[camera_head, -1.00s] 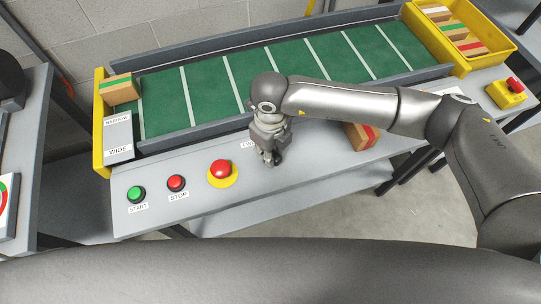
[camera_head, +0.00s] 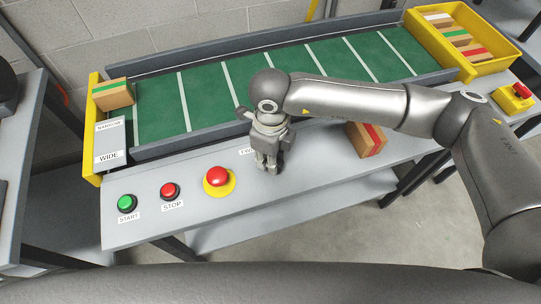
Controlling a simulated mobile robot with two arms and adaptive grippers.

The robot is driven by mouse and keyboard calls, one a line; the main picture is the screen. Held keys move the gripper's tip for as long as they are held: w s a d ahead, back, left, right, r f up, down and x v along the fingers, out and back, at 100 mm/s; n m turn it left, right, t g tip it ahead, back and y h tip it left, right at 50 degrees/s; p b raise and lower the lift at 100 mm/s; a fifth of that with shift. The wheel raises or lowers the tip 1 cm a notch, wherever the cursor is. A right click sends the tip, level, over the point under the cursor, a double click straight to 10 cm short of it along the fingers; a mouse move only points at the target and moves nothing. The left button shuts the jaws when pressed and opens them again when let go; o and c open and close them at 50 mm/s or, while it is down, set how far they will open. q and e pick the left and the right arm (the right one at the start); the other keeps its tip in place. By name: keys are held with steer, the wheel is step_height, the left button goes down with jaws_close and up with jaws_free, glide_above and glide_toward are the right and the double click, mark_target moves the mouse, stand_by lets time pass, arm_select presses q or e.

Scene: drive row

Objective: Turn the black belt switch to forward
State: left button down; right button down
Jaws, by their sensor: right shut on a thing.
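My right gripper (camera_head: 266,166) points down at the front panel (camera_head: 150,228) of the conveyor, just right of the red mushroom button. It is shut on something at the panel. The black belt switch cannot be made out; the gripper covers that spot, and part of a label (camera_head: 246,151) shows beside it. The switch's setting is hidden. The green belt (camera_head: 215,93) with white stripes runs behind the panel. My left gripper does not show.
A green start button (camera_head: 126,203), a red stop button (camera_head: 169,190) and a red mushroom button (camera_head: 217,178) on a yellow base sit left of the gripper. A cardboard box (camera_head: 366,139) with a red stripe lies to the right. A yellow bin (camera_head: 416,33) holds several boxes.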

steer(key=c, duration=1.2)
jaws_free()
steer(key=shift+c, duration=0.2)
steer(key=shift+r, duration=0.15)
step_height(320, 180, up, 12)
